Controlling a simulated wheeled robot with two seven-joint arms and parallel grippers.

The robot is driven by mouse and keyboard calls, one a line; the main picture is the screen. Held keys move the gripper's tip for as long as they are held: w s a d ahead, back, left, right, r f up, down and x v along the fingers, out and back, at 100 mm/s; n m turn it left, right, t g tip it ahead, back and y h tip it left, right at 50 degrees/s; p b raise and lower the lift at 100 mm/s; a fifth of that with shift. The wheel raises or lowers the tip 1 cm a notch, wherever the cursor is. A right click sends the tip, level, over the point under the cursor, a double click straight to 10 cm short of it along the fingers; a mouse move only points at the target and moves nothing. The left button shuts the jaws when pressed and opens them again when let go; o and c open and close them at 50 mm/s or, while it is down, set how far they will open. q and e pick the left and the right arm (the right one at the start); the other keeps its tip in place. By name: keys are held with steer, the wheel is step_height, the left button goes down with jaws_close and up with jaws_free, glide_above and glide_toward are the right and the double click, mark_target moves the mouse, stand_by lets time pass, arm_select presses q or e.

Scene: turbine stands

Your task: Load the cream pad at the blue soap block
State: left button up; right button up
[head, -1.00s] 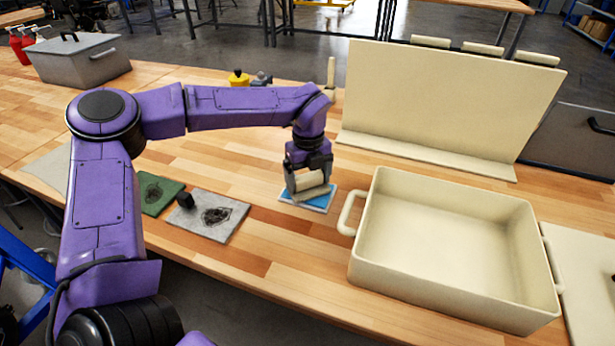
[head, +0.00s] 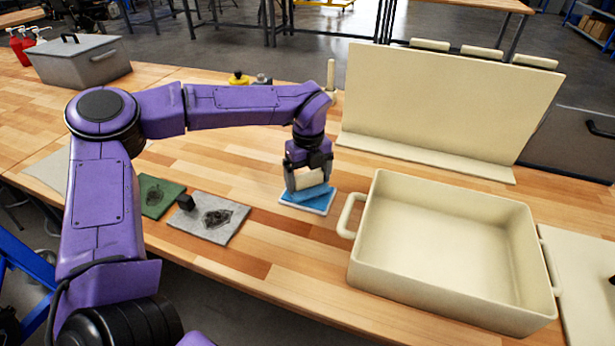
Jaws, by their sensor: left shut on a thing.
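My left gripper (head: 308,185) is shut on the cream pad (head: 308,180) and points down over the blue soap block (head: 318,199). The block lies on a thin white base (head: 310,210) on the bench. The fingers hide part of the pad. A tilted blue face shows right under the pad; I cannot tell whether pad and block touch. My right gripper is not in view.
A grey slab (head: 232,233) with a dark stain, a small black block (head: 185,202) and a green slab (head: 150,208) lie to the left. A cream tub (head: 440,255) stands close right. A cream upright panel (head: 450,105) stands behind it.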

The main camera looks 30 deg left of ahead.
mark_target(308, 175)
arm_select(q)
step_height(308, 175, up, 6)
steer(key=p, duration=0.3)
steer(key=shift+f+p, duration=0.1)
steer(key=shift+p, duration=0.2)
stand_by(0.4)
